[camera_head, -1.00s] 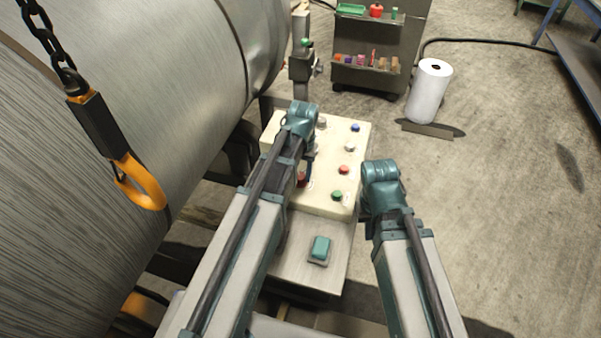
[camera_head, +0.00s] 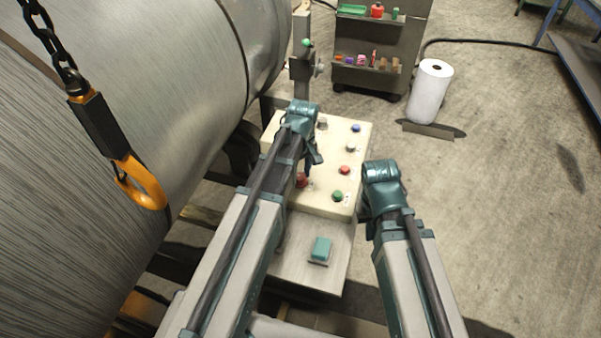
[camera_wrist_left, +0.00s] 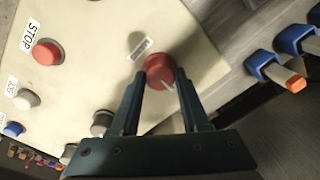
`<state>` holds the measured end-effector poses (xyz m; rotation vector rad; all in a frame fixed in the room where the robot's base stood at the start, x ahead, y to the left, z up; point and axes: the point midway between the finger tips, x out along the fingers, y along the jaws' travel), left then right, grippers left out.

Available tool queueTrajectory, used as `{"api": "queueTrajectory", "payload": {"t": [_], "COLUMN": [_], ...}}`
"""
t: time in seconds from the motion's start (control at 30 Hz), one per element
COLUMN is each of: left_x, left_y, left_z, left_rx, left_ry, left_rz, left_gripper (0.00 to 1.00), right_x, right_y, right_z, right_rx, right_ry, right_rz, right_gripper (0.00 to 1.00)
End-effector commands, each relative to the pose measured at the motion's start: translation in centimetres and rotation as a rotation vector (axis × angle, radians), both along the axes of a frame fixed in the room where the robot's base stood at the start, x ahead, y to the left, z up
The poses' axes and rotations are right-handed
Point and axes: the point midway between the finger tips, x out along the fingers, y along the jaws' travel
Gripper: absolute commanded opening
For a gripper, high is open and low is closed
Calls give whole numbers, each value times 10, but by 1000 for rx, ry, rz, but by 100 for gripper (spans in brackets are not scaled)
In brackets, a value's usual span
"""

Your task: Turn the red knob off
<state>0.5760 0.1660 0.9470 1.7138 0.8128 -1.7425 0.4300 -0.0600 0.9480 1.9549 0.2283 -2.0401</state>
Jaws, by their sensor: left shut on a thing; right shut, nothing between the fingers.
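The red knob (camera_wrist_left: 160,72) is round with a white pointer line and stands on the cream control panel (camera_wrist_left: 100,25). In the wrist view its pointer line runs toward the lower right. My left gripper (camera_wrist_left: 160,88) has one finger on each side of the knob and is shut on it. In the head view the red knob (camera_head: 302,181) shows partly beside my left arm, and the left gripper (camera_head: 315,158) is above the panel. My right gripper (camera_head: 370,228) is shut and empty to the right of the panel, mostly hidden by its own arm.
A red STOP button (camera_wrist_left: 47,52), other buttons and a green button (camera_head: 337,196) share the panel. A large metal roll (camera_head: 150,90) lies to the left, with an orange hook (camera_head: 140,183) hanging before it. Open floor (camera_head: 500,180) lies to the right.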

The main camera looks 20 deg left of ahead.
Motion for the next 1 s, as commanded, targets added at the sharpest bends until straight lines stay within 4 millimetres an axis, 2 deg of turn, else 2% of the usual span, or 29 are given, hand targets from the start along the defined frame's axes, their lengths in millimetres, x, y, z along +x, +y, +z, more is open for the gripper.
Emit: {"api": "queueTrajectory", "payload": {"t": [0.3,0.8,0.83,1.0], "left_x": [0,0,0,0], "left_y": [0,0,0,0], "left_z": [0,0,0,0], "left_rx": [0,0,0,0], "left_ry": [0,0,0,0], "left_rz": [94,110,109,109], "left_gripper": [0,0,47,76], "right_x": [0,0,0,0], "right_y": [0,0,0,0], "right_z": [0,0,0,0], "right_rx": [0,0,0,0], "right_ry": [0,0,0,0], "right_rz": [0,0,0,0], "right_gripper": [0,0,0,0]}}
